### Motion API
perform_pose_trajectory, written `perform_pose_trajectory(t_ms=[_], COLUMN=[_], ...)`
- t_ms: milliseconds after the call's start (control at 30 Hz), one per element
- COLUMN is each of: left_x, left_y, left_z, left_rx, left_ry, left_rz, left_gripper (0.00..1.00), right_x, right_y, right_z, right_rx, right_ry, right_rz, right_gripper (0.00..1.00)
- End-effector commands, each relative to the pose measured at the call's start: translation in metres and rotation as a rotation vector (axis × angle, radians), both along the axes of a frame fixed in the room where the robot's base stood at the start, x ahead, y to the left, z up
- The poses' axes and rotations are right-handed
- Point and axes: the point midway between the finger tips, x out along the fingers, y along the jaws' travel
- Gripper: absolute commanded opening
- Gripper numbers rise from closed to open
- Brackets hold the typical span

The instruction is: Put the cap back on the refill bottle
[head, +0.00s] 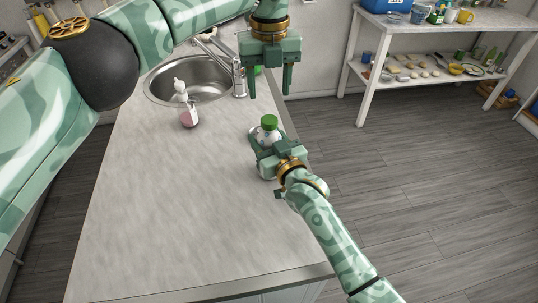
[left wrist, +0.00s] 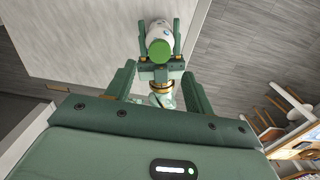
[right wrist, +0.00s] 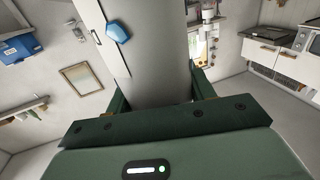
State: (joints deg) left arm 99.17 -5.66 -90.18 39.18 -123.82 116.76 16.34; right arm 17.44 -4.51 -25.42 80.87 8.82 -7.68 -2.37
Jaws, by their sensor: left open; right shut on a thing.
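The white refill bottle (head: 266,137) stands upright near the counter's right edge. My right gripper (head: 268,148) is shut on its body; it fills the right wrist view (right wrist: 155,60) between the fingers, with a blue mark on its side. The green cap (head: 270,121) sits on top of the bottle and also shows from above in the left wrist view (left wrist: 159,51). Whether it is fully tightened I cannot tell. My left gripper (head: 271,90) is open and empty, pointing down above the cap, with a gap between them.
A pump bottle with pink liquid (head: 187,108) stands beside the sink (head: 200,88) and tap (head: 239,78). A small green thing (head: 257,70) is partly hidden behind my left gripper. The front counter (head: 190,210) is clear. A white shelf (head: 420,85) stands across the floor.

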Motion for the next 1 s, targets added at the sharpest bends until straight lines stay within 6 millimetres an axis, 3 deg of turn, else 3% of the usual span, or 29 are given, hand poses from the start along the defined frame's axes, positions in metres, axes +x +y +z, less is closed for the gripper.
perform_pose_trajectory(t_ms=[433, 800, 1000], left_x=[0.0, -0.001, -0.001], left_y=[0.0, 0.0, 0.0], left_z=[-0.005, -0.058, -0.077], left_rx=[0.0, -0.001, -0.001], left_ry=[0.003, 0.003, 0.002], left_rz=[0.016, 0.016, 0.017], left_gripper=[0.53, 0.53, 0.53], right_x=[0.0, 0.0, 0.0], right_y=[0.0, 0.0, 0.0], right_z=[0.0, 0.0, 0.0], right_rx=[0.0, 0.0, 0.0], right_ry=[-0.001, -0.001, -0.001], right_rz=[0.0, 0.0, 0.0], right_gripper=[0.0, 0.0, 0.0])
